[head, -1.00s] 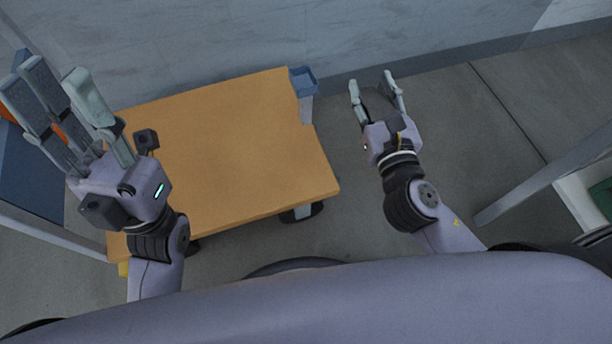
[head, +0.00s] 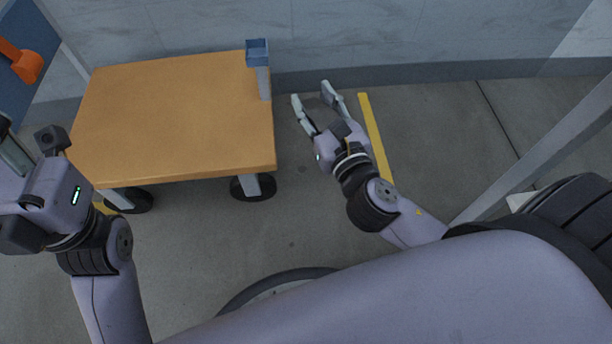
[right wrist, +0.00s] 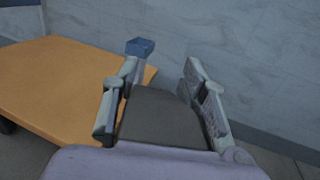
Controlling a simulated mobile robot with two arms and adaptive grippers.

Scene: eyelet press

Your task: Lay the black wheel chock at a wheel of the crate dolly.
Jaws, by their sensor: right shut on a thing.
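The crate dolly (head: 180,120) has a flat orange-brown deck and stands left of centre in the head view. Its near right wheel (head: 253,188) and near left wheel (head: 132,200) show as dark tyres below the deck; the far wheels are hidden. My right gripper (head: 312,97) is to the right of the dolly, apart from it, shut on the black wheel chock (right wrist: 160,118). The chock is a dark block between the fingers in the right wrist view. My left gripper (head: 14,150) is at the left edge, its fingers mostly cut off.
A small blue box on a grey post (head: 258,55) stands at the dolly's far right corner. A yellow floor line (head: 376,135) runs right of my right gripper. Grey floor is clear in front of the dolly. A wall closes the back; a grey beam (head: 540,145) slants at right.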

